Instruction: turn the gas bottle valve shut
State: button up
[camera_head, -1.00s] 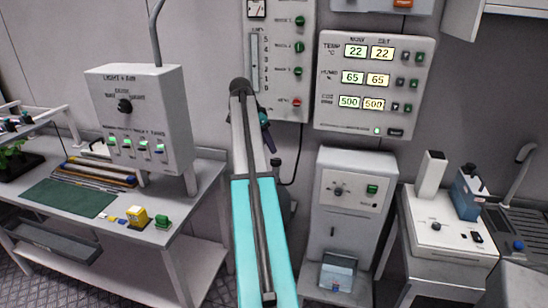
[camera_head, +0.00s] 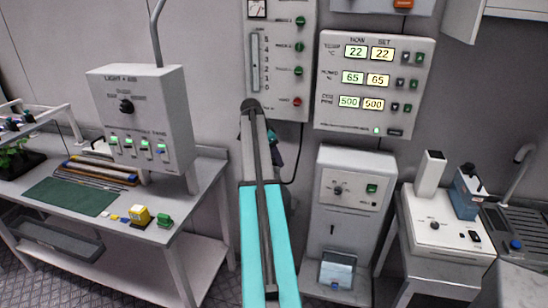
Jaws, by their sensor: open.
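My arm rises through the middle of the view and covers much of what lies behind it. My gripper (camera_head: 273,158) shows only in part, as a small dark shape just right of the upper arm link; it is open, and its fingertips are hard to make out. A narrow grey shape (camera_head: 291,198) shows low behind the arm, below the end of a dark hose, and may be the gas bottle. Its valve is hidden or too small to tell, so I cannot see whether the gripper touches it.
A control panel (camera_head: 290,95) and a display panel (camera_head: 374,85) hang on the wall. A grey machine (camera_head: 349,165) stands right of the arm, with a white bench device (camera_head: 445,228) beyond it. At left are a workbench (camera_head: 150,232) and a light-and-air box (camera_head: 142,118).

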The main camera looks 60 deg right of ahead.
jog(key=c, duration=1)
jog(key=shift+a, duration=0.2)
jog(key=shift+d, duration=0.1)
